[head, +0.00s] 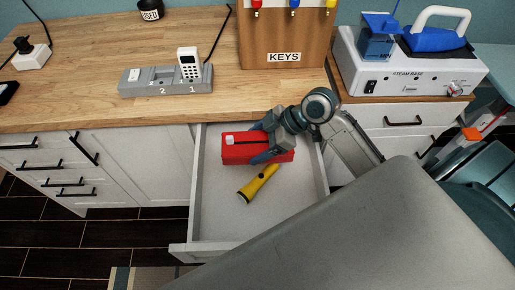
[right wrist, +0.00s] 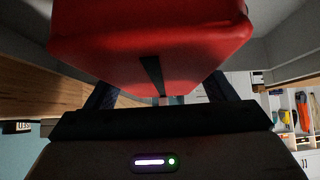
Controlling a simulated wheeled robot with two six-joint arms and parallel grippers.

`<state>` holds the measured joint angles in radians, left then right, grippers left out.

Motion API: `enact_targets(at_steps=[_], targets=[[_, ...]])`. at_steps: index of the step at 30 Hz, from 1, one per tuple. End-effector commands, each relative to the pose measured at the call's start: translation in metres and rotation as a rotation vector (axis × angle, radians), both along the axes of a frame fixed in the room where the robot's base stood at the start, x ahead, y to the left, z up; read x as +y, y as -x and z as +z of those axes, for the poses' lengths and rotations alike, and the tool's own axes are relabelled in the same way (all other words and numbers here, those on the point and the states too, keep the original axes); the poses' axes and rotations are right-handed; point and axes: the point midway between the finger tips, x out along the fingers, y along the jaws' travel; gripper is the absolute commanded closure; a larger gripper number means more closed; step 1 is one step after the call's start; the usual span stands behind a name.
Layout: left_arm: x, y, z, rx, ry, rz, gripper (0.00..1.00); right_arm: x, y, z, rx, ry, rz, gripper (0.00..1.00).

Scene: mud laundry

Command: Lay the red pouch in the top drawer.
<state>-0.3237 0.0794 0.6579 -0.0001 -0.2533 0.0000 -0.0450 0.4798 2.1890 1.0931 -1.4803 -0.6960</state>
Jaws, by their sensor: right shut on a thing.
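The red pouch (head: 235,154) is a box-like red case with a dark strap and a small white patch. In the head view it is over the open top drawer (head: 216,218), near its back. My right gripper (head: 264,142) is shut on it, with blue-grey fingers on either side. In the right wrist view the pouch (right wrist: 150,45) fills the top middle, between the fingers. I cannot tell whether the pouch touches the drawer floor. My left gripper does not show.
A yellow flashlight (head: 258,184) lies in the drawer in front of the pouch. The wooden counter (head: 100,75) above holds a grey remote dock (head: 165,80), a KEYS board (head: 285,35) and a steam base (head: 410,75). The drawer's front left floor is clear.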

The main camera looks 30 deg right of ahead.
Motion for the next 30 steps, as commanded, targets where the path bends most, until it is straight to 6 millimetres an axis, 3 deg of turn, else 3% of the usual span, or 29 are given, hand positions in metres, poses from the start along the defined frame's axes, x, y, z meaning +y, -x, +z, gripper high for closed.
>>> enact_targets(at_steps=[7, 12, 20, 21, 23, 24, 30], targets=[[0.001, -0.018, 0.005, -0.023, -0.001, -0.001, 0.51, 0.0, 0.0, -0.032, 0.001, -0.002, -0.002, 0.55], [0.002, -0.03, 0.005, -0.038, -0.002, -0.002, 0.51, 0.0, 0.0, -0.035, -0.002, 0.0, 0.0, 0.55], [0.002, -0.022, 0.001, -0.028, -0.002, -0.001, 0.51, 0.0, 0.0, -0.04, -0.001, -0.001, -0.001, 0.55], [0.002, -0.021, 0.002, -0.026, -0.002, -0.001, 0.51, 0.0, 0.0, -0.039, 0.0, 0.0, -0.001, 0.17], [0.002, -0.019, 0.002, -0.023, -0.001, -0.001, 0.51, 0.0, 0.0, -0.039, 0.0, 0.0, -0.001, 0.05], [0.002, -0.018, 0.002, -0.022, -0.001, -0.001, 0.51, 0.0, 0.0, -0.039, 0.0, 0.001, -0.001, 0.01], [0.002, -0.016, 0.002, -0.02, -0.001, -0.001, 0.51, 0.0, 0.0, -0.039, 0.0, 0.001, -0.001, 0.01]])
